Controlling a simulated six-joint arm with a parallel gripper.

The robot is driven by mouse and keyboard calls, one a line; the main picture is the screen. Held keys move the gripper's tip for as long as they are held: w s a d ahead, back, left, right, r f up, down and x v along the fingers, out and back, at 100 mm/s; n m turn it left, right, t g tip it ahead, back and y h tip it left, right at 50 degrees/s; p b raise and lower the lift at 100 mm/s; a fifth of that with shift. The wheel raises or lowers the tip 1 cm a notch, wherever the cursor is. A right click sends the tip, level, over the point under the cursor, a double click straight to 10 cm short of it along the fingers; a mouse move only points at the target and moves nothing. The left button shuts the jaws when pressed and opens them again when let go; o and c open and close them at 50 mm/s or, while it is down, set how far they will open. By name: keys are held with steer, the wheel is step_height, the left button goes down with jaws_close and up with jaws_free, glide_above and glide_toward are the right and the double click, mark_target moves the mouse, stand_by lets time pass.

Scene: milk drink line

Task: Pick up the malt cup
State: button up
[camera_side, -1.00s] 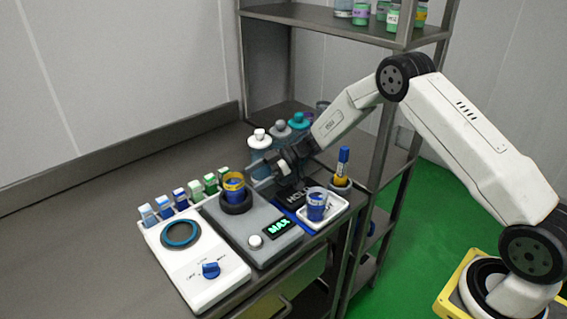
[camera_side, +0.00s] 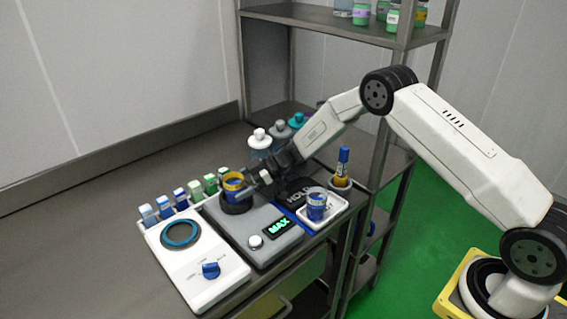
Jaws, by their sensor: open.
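A second blue cup with a pale top (camera_side: 316,206) stands in a small white tray (camera_side: 333,217) at the right. No readable label shows which one is the malt cup. My gripper (camera_side: 254,185) is open and empty, close to the right side of the yellow-rimmed cup. The fingers overlap its right edge in the picture, and I cannot tell whether they touch it or reach around it.
The grey machine (camera_side: 262,256) has a lit MAX display. A white unit with a blue knob (camera_side: 210,270) stands to its left. Several small capped bottles (camera_side: 180,199) line the back, with larger bottles (camera_side: 259,142) behind my gripper. A yellow-and-blue marker-like item (camera_side: 343,165) stands upright at right.

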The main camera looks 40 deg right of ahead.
mark_target(239, 175)
jaws_close()
stand_by(0.3)
steer(key=shift+r, duration=0.2)
steer(key=shift+r, duration=0.45)
step_height(239, 175, up, 2)
steer(key=s+d+r, duration=0.2)
steer(key=s+r, duration=0.7)
steer(key=s, duration=0.5)
steer(key=shift+r, duration=0.4)
